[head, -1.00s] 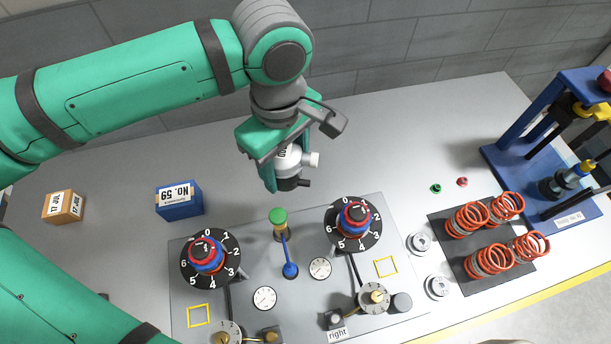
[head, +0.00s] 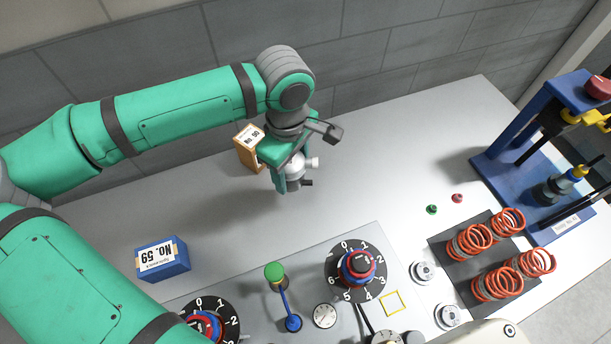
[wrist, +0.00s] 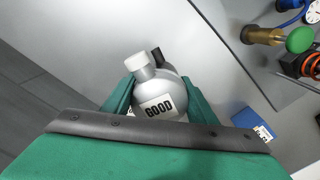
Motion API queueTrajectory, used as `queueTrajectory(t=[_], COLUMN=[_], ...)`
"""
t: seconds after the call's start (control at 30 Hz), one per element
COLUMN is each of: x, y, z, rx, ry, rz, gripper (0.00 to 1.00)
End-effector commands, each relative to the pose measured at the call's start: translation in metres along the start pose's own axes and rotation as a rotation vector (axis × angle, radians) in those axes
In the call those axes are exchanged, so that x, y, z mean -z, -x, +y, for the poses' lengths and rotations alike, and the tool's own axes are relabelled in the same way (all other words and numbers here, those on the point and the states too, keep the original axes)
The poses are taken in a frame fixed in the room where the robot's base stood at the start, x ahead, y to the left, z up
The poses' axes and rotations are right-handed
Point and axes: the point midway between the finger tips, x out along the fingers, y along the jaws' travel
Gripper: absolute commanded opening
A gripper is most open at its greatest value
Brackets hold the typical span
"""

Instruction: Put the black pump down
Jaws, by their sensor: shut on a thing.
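My gripper (head: 286,186) is shut on a pump (head: 296,172), over the back part of the grey table. The pump has a silver-grey body, a white port on one side and a black port lower down. In the wrist view the pump (wrist: 148,88) sits between the two green fingers, with a label reading "GOOD" facing the camera. Its underside is hidden there. I cannot tell whether its base touches the table.
An orange-brown box (head: 246,156) stands close behind and left of my gripper. A blue box (head: 163,260) marked "No. 59" is at front left. The fixture plate (head: 372,240) with dials lies in front. Springs (head: 470,240) and a blue press (head: 508,178) are right. Table (head: 390,150) right of the pump is clear.

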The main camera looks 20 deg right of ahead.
Motion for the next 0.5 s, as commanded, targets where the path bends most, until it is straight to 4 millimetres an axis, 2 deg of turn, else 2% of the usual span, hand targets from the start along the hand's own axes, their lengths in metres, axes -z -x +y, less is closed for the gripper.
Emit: queueTrajectory(t=[0.03,0.2,0.33,0.5], x=[-0.002,-0.002,-0.002,0.0], y=[-0.005,-0.033,-0.047,-0.053], z=[0.011,0.032,0.043,0.05], rx=[0.001,0.0,0.001,-0.001], ry=[-0.002,-0.002,-0.001,0.0], rz=[-0.002,-0.003,-0.002,0.0], gripper=[0.06,0.06,0.06,0.06])
